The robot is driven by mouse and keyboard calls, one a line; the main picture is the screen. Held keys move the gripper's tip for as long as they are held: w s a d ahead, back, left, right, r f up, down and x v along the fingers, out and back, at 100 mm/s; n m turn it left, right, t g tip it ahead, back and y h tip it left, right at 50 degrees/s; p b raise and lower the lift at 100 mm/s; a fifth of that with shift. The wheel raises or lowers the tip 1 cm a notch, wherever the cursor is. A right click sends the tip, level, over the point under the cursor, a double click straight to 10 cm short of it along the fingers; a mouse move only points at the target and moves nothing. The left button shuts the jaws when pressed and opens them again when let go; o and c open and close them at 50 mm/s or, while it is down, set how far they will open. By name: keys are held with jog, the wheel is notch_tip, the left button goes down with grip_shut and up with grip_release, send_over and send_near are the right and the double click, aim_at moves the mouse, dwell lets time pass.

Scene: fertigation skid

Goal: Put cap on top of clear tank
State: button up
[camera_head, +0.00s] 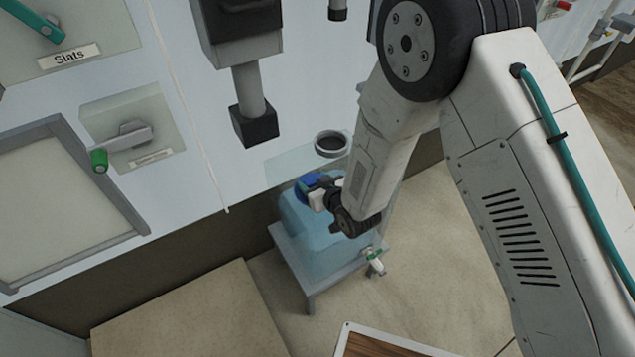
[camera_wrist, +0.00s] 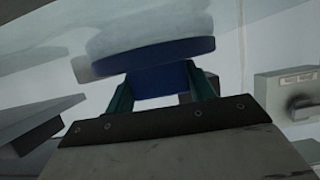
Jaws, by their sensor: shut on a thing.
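The clear tank (camera_head: 322,245) is a bluish see-through container on a low grey stand in the head view. The blue cap (camera_head: 306,184) is at the tank's upper left, partly hidden by my gripper (camera_head: 319,198). In the wrist view the cap (camera_wrist: 160,55) shows as a wide blue disc with a narrower blue part below it. The teal fingers of my gripper (camera_wrist: 160,82) are shut on that narrower part from both sides. Pale see-through material shows right by the disc. I cannot tell whether the cap touches the tank or sits on its opening.
A dark round ring (camera_head: 331,143) on a clear shelf is just above the tank. A grey pipe with a dark block end (camera_head: 254,123) hangs from the wall. A small tap (camera_head: 375,261) is at the stand's right. A beige block (camera_head: 190,315) lies front left.

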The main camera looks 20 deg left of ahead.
jog(key=o, duration=1)
jog(key=shift+s+r, duration=0.1)
jog(key=shift+r, duration=0.05)
jog(key=v, duration=1.2)
